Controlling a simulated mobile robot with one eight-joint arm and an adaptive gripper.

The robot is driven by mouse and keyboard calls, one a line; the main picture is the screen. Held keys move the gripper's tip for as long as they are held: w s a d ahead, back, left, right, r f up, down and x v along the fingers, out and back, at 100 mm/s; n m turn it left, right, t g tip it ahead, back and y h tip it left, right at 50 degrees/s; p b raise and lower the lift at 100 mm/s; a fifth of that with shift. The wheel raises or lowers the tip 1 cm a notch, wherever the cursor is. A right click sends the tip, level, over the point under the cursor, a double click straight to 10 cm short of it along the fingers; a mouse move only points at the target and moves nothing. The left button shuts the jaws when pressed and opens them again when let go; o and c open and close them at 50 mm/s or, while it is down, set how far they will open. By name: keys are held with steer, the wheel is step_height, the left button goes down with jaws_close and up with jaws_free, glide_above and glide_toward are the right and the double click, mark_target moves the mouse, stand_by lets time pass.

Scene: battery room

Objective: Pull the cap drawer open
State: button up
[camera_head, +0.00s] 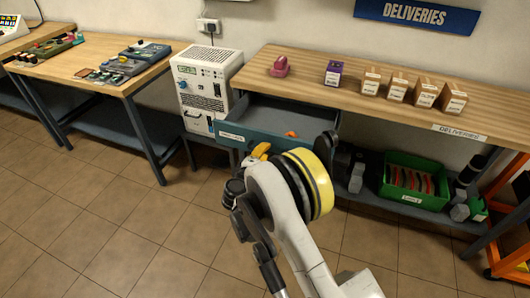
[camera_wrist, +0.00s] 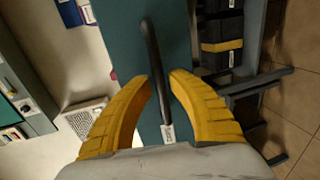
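The cap drawer (camera_head: 262,122), a blue-grey drawer under the right-hand wooden bench, stands pulled out, with its inside visible from above. A small orange thing (camera_head: 291,134) lies in it. A pale label (camera_head: 232,136) is on its front. My gripper (camera_head: 262,150) is at the drawer front, partly hidden by my arm. In the wrist view, my yellow fingers (camera_wrist: 160,82) close in from both sides on the dark bar handle (camera_wrist: 152,50), which runs between the fingertips in front of the teal drawer front (camera_wrist: 123,30). Exact finger contact is hard to see.
On the right bench (camera_head: 310,90) stand a pink object (camera_head: 280,66), a purple box (camera_head: 333,73) and several labelled wooden blocks. Below is a green crate (camera_head: 412,181). A white cabinet (camera_head: 205,87) stands left of the drawer. The tiled floor in front is clear.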

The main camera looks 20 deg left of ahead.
steer(key=shift+o, duration=0.5)
steer(key=shift+s, duration=0.35)
steer(key=v, duration=1.1)
steer(key=shift+s, duration=0.15)
steer(key=shift+r, duration=0.1)
